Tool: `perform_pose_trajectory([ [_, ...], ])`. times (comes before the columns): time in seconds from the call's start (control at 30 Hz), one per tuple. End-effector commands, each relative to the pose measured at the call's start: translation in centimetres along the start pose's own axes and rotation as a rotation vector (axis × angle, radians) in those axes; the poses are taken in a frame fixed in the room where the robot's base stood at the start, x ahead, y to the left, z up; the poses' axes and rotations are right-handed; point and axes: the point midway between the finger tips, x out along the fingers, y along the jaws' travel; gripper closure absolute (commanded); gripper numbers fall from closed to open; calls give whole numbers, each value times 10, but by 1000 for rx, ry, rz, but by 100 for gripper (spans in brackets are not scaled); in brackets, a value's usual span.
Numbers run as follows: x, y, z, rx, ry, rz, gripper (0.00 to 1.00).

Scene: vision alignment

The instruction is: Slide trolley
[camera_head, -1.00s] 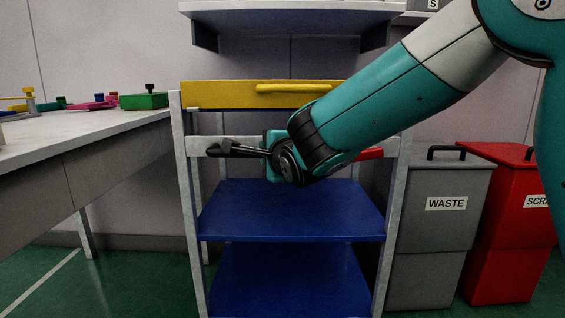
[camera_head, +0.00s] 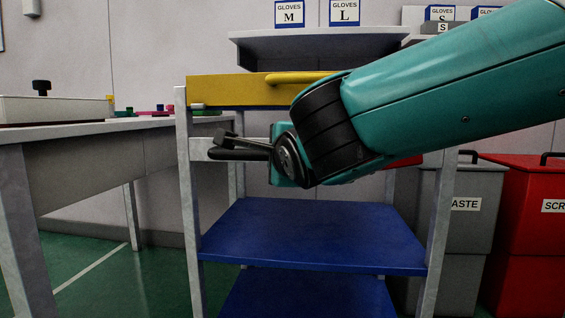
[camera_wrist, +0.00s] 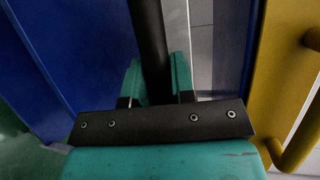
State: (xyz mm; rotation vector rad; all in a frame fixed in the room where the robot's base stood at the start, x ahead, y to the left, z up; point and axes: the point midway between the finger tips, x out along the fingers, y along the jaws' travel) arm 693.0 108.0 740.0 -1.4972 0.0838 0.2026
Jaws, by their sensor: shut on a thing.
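The trolley has a pale grey frame (camera_head: 437,230) and blue shelves (camera_head: 310,235), and stands upright in front of me. A black bar handle (camera_head: 238,155) runs along its near upper rail. My gripper (camera_head: 228,147) is at this handle, left of the trolley's middle, with my arm reaching in from the right. In the wrist view, the dark bar (camera_wrist: 148,35) passes between the two teal fingers (camera_wrist: 157,85), which are shut on it. My wrist and forearm hide the rail's middle and right part.
A yellow panel with a handle (camera_head: 235,90) is at the trolley's top. A workbench (camera_head: 75,131) with small coloured parts stands left. A grey waste bin (camera_head: 480,180) and a red bin (camera_head: 535,240) stand right. Green floor (camera_head: 120,280) is open at lower left.

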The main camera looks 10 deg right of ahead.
Motion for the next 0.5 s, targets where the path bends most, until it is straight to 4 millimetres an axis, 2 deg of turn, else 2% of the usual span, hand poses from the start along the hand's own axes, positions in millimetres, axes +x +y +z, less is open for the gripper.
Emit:
perform_pose_trajectory([
  [0.37,-2,0,4,2,-8,1,100],
  [0.4,-2,0,4,1,-9,1,72],
  [0.5,-2,0,4,1,-7,1,52],
])
